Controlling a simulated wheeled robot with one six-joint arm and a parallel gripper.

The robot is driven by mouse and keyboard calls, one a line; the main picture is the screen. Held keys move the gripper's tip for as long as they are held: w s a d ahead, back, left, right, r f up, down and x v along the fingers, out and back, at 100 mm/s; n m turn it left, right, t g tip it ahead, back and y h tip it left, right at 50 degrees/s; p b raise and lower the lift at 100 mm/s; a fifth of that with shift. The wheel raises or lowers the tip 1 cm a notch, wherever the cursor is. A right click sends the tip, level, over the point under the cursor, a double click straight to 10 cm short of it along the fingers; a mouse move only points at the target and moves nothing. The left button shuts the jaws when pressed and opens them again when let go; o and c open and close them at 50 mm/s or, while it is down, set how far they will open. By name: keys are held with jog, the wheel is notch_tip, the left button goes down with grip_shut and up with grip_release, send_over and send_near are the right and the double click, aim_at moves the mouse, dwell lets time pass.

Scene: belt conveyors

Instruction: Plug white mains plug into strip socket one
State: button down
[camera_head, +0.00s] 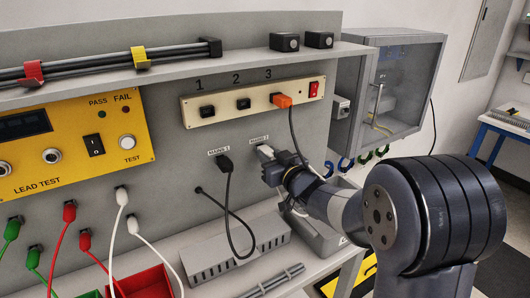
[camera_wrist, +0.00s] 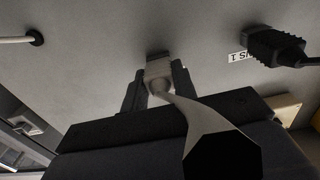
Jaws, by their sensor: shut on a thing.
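The white mains plug (camera_head: 265,152) is at the wall panel under the right-hand mains label. My gripper (camera_head: 283,166) is shut on it from the front right. In the wrist view the white plug (camera_wrist: 158,72) sits between my two dark fingers (camera_wrist: 158,90), its face at or very near the panel; its pale cord runs toward the camera. The power strip (camera_head: 250,102) is above, with positions marked 1, 2 and 3. Socket one (camera_head: 207,111) shows as a dark empty outlet at the left. An orange plug (camera_head: 282,101) is in position 3.
A black plug (camera_head: 224,163) is in the wall left of my gripper, its cord hanging down. It also shows in the wrist view (camera_wrist: 272,45). A shelf (camera_head: 170,65) overhangs the strip. A grey slotted duct (camera_head: 235,258) lies below. A glass-fronted cabinet (camera_head: 400,90) is at right.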

aim_at(273, 157)
jog(key=shift+s+d, duration=0.1)
jog(key=shift+s, duration=0.05)
jog(key=shift+v, duration=2.35)
jog(key=shift+r, duration=0.15)
